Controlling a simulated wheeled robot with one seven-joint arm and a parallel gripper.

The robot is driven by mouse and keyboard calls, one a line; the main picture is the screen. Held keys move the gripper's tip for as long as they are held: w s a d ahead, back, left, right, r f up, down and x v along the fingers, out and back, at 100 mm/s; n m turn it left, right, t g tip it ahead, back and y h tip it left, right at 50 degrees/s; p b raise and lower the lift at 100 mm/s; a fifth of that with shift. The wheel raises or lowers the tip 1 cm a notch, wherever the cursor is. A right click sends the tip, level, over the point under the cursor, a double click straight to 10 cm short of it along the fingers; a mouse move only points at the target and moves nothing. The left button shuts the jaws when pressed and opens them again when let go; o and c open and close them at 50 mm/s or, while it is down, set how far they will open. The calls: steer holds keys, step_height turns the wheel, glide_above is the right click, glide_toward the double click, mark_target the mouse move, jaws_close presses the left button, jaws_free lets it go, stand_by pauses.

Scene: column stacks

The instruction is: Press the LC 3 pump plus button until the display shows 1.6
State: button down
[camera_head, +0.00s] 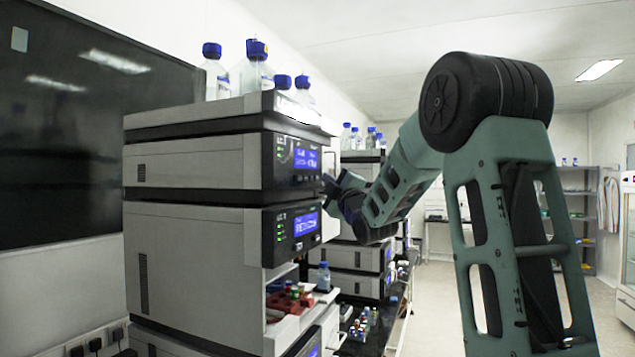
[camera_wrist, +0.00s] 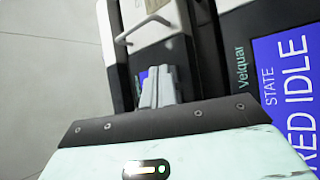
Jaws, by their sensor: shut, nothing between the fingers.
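A stack of grey instruments stands left of centre in the head view. Its upper unit has a dark front panel with a lit blue display (camera_head: 306,158); the unit below has another blue display (camera_head: 306,224). Their labels and digits are too small to read surely, so I cannot tell which is the LC 3 pump. My gripper (camera_head: 329,184) is just right of the upper panel's lower edge, at the stack's front. In the wrist view its fingers (camera_wrist: 158,84) are shut and empty, over part of a small blue display. No plus button can be made out; contact is unclear.
Blue-capped bottles (camera_head: 255,75) stand on top of the stack. A large blue display (camera_wrist: 290,95) reading "STATE" and "RED IDLE" fills the wrist view's right side. More instruments (camera_head: 362,257) stand behind. The floor aisle (camera_head: 440,300) beyond my arm is clear.

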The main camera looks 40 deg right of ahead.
steer(key=shift+w, duration=0.15)
steer(key=shift+w+a+b, duration=0.2)
steer(key=shift+w+b, duration=0.2)
steer(key=shift+b, duration=0.1)
stand_by(0.6)
steer(key=shift+s, duration=0.15)
steer(key=shift+s+d+b, duration=0.3)
steer(key=shift+s+b, duration=0.3)
steer(key=shift+s, duration=0.05)
steer(key=s, duration=0.1)
steer(key=s+d+b, duration=0.1)
steer(key=s, duration=0.1)
steer(key=s+d+b, duration=0.1)
steer(key=shift+s, duration=0.3)
stand_by(0.3)
stand_by(2.0)
